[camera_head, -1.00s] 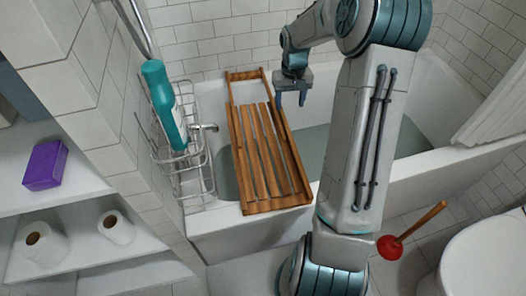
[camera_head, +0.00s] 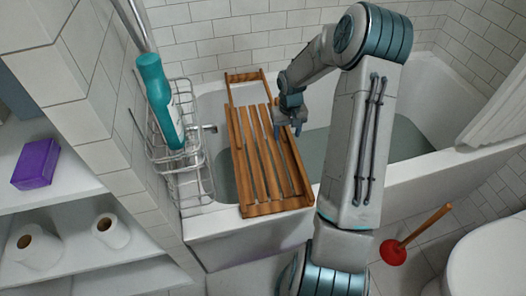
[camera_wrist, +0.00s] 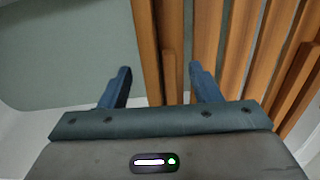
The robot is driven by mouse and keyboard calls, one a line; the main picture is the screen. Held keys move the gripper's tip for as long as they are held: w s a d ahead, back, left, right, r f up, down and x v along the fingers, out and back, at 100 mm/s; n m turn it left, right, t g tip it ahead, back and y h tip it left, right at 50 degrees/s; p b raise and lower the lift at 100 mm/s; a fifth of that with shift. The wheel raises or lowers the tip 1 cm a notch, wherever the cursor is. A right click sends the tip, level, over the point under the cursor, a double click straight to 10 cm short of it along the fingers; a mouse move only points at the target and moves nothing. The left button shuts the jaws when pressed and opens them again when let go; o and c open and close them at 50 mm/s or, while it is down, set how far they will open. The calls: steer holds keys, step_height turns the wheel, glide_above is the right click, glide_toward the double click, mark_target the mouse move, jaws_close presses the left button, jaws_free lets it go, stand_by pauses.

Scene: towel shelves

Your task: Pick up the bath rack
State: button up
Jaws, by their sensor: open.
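The bath rack (camera_head: 262,160) is a brown slatted wooden tray lying across the bathtub, running from the near rim to the far side. My gripper (camera_head: 288,132) is open at the rack's right long edge, around the middle of its length. In the wrist view my gripper (camera_wrist: 160,80) has its two blue fingers spread. The rack's side rail (camera_wrist: 147,50) lies between the fingers in that picture, with the slats (camera_wrist: 235,45) to the right. I cannot tell whether the fingers touch the rail. Nothing is held.
A wire caddy (camera_head: 188,190) with a teal bottle (camera_head: 160,105) hangs left of the rack. The bathtub (camera_head: 410,178) holds water. A red plunger (camera_head: 393,252) stands on the floor at right. Shelves at left hold a purple box (camera_head: 36,164) and paper rolls (camera_head: 111,230).

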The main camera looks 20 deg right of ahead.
steer(key=c, duration=1.2)
jaws_close()
steer(key=shift+r, duration=0.15)
